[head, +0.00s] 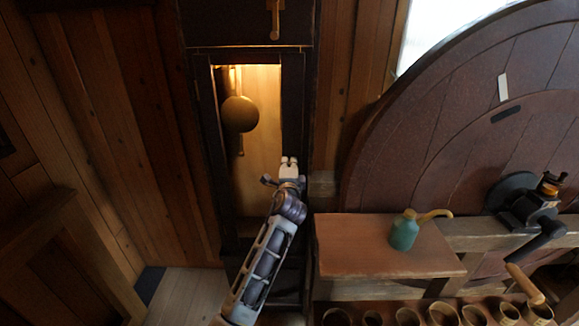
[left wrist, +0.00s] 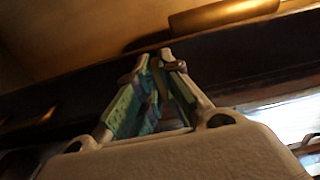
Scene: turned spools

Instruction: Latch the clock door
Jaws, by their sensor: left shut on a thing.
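The tall dark clock case holds a narrow door (head: 203,125), whose lit opening shows a round brass pendulum bob (head: 239,114). Whether the door sits flush with the case I cannot tell. A brass fitting (head: 275,20) hangs on the case above the door. My left gripper (head: 289,162) is at the door's right edge, below the bob's height. In the left wrist view my left gripper's fingers (left wrist: 166,58) converge on a thin brownish part (left wrist: 158,85), mostly hidden between the teal pads; it seems to belong to the door. My right gripper is not in view.
A wooden bench (head: 350,262) with a teal oil can (head: 404,234) stands right of the clock. A hand crank (head: 525,225) and a large round wooden disc (head: 440,120) fill the right. Planked wall stands left.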

